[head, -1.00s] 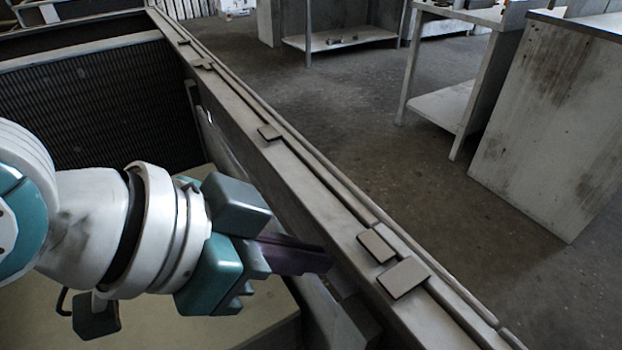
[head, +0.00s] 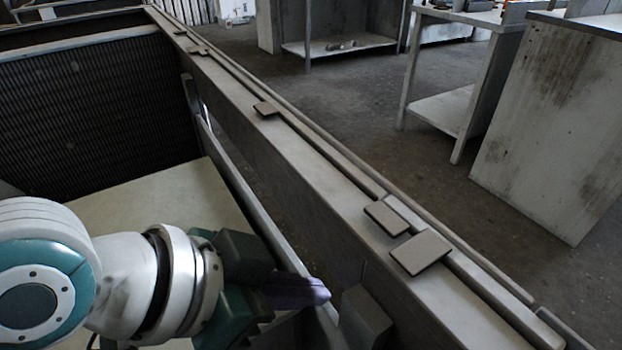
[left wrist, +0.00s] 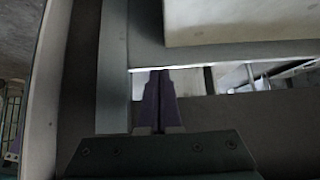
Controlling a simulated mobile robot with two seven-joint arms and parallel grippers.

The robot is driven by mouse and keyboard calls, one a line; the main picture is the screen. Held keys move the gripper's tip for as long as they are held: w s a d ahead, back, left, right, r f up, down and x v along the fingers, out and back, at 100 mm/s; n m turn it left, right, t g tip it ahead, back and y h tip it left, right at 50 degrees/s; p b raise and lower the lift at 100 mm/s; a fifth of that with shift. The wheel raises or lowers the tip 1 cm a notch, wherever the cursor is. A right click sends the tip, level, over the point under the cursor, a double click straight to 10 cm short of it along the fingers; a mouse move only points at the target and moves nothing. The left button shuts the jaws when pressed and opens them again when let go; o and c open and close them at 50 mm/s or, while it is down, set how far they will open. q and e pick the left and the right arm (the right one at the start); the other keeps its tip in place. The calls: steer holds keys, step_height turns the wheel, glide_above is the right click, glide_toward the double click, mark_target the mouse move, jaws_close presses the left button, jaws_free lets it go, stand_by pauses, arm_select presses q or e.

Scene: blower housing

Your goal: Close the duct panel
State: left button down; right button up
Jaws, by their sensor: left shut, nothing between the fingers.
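A long grey panel edge (head: 255,216), which looks like the duct panel, runs along the inner side of the housing in the head view. A dark gap separates it from the grey housing beam (head: 325,205). My left gripper (head: 325,291) has its purple fingers shut and empty, low at the near end of this edge. Whether the fingertips touch the panel, I cannot tell. In the left wrist view the closed fingers (left wrist: 159,75) point at a narrow gap below a grey bar (left wrist: 240,52). The panel's lower part is hidden by my arm. My right gripper is out of view.
Several brown plates (head: 420,252) lie on the beam. A grey block (head: 365,320) stands close right of my left fingers. A beige surface (head: 165,196) and dark ribbed wall (head: 90,105) lie inside the housing. A cabinet (head: 555,135) stands beyond open floor.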

arm_select(q)
steer(key=shift+f, duration=0.65)
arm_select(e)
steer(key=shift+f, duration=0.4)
